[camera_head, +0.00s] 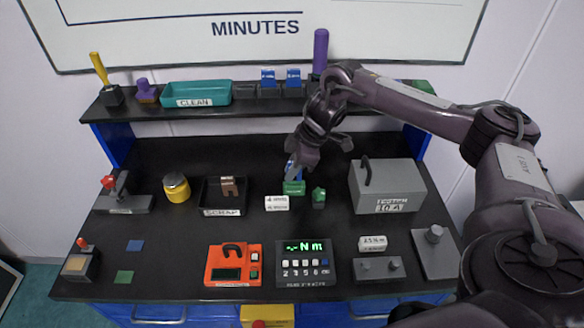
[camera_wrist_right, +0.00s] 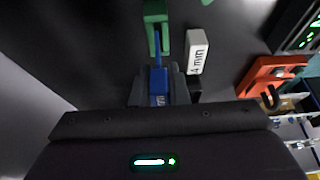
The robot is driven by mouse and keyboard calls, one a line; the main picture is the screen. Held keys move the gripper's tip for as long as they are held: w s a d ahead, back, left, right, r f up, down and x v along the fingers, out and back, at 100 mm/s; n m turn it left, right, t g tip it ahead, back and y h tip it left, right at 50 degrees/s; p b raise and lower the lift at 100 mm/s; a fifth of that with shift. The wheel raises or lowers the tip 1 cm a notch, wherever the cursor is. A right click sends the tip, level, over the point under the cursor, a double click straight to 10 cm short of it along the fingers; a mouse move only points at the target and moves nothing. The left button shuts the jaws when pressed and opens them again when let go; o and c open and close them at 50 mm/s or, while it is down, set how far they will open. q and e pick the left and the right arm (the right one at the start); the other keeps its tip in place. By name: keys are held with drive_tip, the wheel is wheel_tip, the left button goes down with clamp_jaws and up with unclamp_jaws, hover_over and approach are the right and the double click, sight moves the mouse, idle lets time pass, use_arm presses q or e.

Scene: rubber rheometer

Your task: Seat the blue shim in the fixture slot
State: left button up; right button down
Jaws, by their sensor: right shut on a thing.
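My right gripper (camera_head: 292,168) is shut on the blue shim (camera_wrist_right: 158,80), which shows between the fingers in the right wrist view. In the head view the shim (camera_head: 289,172) is mostly hidden by the gripper. The green fixture (camera_head: 294,188) stands on the dark bench top just below the gripper, and it also shows in the right wrist view (camera_wrist_right: 155,12). The shim's thin far end points at the fixture and lines up with the gap between its two prongs. I cannot tell how deep the tip is in the slot. My left gripper is not in view.
A white block marked 4 mm (camera_head: 277,203) lies left of the fixture, and a small green piece (camera_head: 319,198) stands right of it. A grey box (camera_head: 387,186) is further right, a dark scrap tray (camera_head: 212,208) further left. A red device (camera_head: 222,276) is at the front.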

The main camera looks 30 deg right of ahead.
drive_tip(key=shift+f+b, duration=0.6)
drive_tip(key=shift+f, duration=0.8)
drive_tip(key=c, duration=1.3)
unclamp_jaws()
drive_tip(key=b+v, duration=0.2)
drive_tip(key=v, duration=0.4)
drive_tip(key=shift+d+r, duration=0.15)
drive_tip(key=shift+r, duration=0.25)
drive_tip(key=shift+s+d+r, duration=0.1)
drive_tip(key=shift+s+r, duration=0.1)
drive_tip(key=shift+r, duration=0.25)
